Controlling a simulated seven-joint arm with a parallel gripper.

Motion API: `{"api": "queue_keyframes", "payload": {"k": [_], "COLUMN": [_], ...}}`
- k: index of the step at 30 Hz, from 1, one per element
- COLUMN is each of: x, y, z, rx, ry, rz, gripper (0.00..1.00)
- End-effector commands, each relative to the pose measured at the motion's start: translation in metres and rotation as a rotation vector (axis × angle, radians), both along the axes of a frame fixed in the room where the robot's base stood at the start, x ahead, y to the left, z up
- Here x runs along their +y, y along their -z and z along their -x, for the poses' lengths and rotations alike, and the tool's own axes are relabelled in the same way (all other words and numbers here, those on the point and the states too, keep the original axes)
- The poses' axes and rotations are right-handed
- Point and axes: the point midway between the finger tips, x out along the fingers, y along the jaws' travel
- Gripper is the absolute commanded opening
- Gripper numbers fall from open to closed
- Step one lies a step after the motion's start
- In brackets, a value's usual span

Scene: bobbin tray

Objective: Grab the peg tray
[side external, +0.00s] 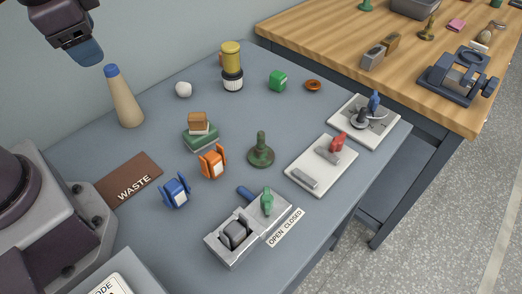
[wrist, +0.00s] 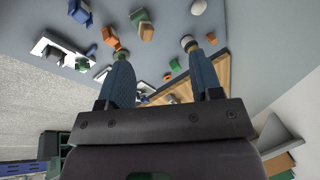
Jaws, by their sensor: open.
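No thing in view can be clearly identified as a peg tray. The nearest candidates are a silvery fixture (side external: 228,238) with a green lever and an "OPEN CLOSED" label at the front of the blue-grey table, and white plates with a red lever (side external: 320,168) and a blue lever (side external: 364,122) at its right. A dark green peg-like piece (side external: 260,152) stands upright mid-table. My gripper (side external: 85,50) is high at the upper left in the side view, above the table and apart from everything. In the wrist view my gripper (wrist: 160,54) has its two blue fingers spread, with nothing held.
A blue-topped cone (side external: 123,98), a yellow-topped cylinder (side external: 231,65) and a white ball (side external: 183,89) stand at the back. Blue (side external: 175,192) and orange (side external: 212,163) pieces sit near a brown "WASTE" mat (side external: 130,180). A wooden bench (side external: 330,30) is behind right.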

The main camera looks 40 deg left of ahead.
Motion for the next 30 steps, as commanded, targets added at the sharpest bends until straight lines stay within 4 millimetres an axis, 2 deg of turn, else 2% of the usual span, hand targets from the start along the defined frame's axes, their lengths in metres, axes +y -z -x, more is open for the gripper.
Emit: {"api": "queue_keyframes", "payload": {"k": [1,5,10,14,18,24,27,30], "x": [0.0,-0.002,-0.02,-0.048,-0.092,-0.154,-0.173,-0.182], "y": [0.012,0.035,0.067,0.098,0.14,0.204,0.227,0.239], "z": [-0.008,-0.033,-0.071,-0.098,-0.118,-0.119,-0.114,-0.11], "rx": [0.073,0.205,0.326,0.379,0.394,0.348,0.322,0.302], "ry": [0.082,0.304,0.633,0.912,1.236,1.652,1.785,1.855], "rz": [-0.096,-0.351,-0.69,-0.945,-1.207,-1.491,-1.568,-1.607], "gripper": [0.59,0.59,0.59,0.59,0.59,0.59,0.59,0.59]}}
